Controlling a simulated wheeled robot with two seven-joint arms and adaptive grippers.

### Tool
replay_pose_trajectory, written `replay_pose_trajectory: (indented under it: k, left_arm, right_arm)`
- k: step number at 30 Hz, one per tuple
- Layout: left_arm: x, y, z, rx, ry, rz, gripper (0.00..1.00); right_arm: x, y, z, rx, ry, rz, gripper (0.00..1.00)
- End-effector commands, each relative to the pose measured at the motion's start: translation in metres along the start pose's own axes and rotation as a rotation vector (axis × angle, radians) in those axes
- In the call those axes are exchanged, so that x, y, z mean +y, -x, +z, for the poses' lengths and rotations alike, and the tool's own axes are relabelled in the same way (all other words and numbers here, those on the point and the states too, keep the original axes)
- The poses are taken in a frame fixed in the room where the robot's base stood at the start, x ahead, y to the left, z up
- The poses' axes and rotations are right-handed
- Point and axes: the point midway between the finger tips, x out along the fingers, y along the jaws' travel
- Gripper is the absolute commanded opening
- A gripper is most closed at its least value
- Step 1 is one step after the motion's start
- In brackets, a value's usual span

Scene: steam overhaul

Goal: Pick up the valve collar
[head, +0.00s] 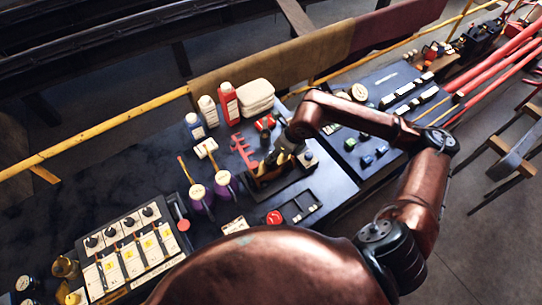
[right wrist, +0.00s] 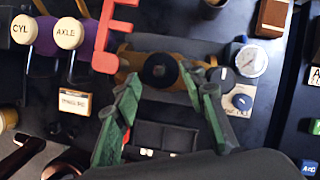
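A dark round ring with a hole, which looks like the valve collar (right wrist: 160,70), sits on a brass-coloured fitting (right wrist: 196,57) in the right wrist view. My right gripper (right wrist: 161,77) has its two green fingers spread, with the tips on either side of the ring. I cannot tell whether they touch it. In the head view the right gripper (head: 284,150) reaches over the brass fitting (head: 266,171), and the ring cannot be made out there. My left gripper is not in view.
A red toothed bracket (right wrist: 105,56) stands close left of the fitting. Levers with cream knobs (head: 197,191) stand to the left.

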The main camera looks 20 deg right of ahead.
Motion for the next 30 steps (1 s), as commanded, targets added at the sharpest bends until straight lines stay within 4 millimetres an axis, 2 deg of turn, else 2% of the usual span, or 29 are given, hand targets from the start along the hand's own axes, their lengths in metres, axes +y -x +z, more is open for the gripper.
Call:
replay_pose_trajectory:
  k: [1,6,12,14,30]
  left_arm:
    - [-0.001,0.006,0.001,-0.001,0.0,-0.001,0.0]
    - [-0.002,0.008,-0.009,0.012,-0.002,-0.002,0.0]
    - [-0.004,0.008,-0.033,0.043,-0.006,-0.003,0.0]
    - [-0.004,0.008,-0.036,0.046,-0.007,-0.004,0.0]
    - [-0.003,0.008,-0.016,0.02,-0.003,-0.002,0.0]
  right_arm:
    - [0.001,-0.006,0.001,0.001,-0.002,0.003,0.38]
    - [-0.001,-0.026,-0.001,0.0,-0.002,0.001,0.38]
    - [-0.002,-0.03,-0.002,-0.001,-0.002,-0.002,0.38]
    - [-0.002,-0.03,-0.002,-0.001,-0.003,-0.001,0.38]
    - [-0.002,-0.03,-0.002,-0.001,-0.004,-0.001,0.03]
